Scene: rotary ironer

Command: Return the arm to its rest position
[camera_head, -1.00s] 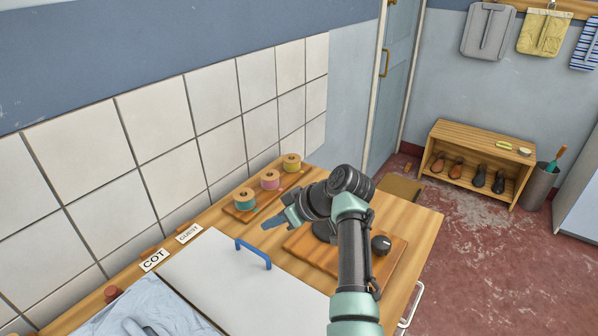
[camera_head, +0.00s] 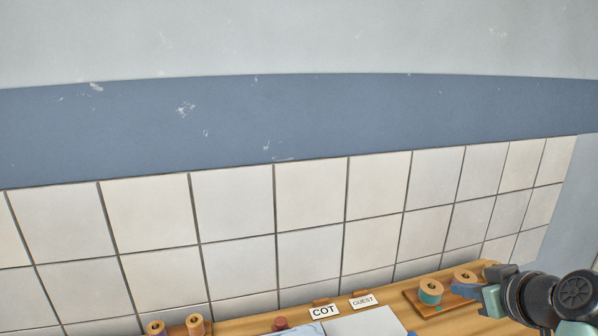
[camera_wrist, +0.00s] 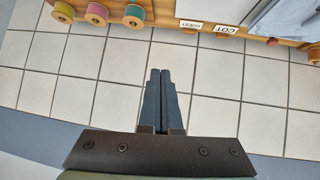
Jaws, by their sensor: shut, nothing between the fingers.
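My arm (camera_head: 565,295) shows at the lower right of the head view, bent, with its dark round joints and teal links partly cut off by the frame edge. My gripper (camera_head: 464,291) points left, its blue fingers over the bench near the thread spools. In the wrist view my gripper (camera_wrist: 160,95) has its two dark fingers side by side and shut, with nothing between them. The fingers stand out against the white tiled wall there.
The wooden bench (camera_head: 260,326) runs along the tiled wall (camera_head: 310,195). A spool with teal thread (camera_head: 430,291) stands close to the gripper. COT (camera_head: 324,311) and GUEST (camera_head: 363,301) signs stand at the back. A white board (camera_head: 368,322) lies in front of them.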

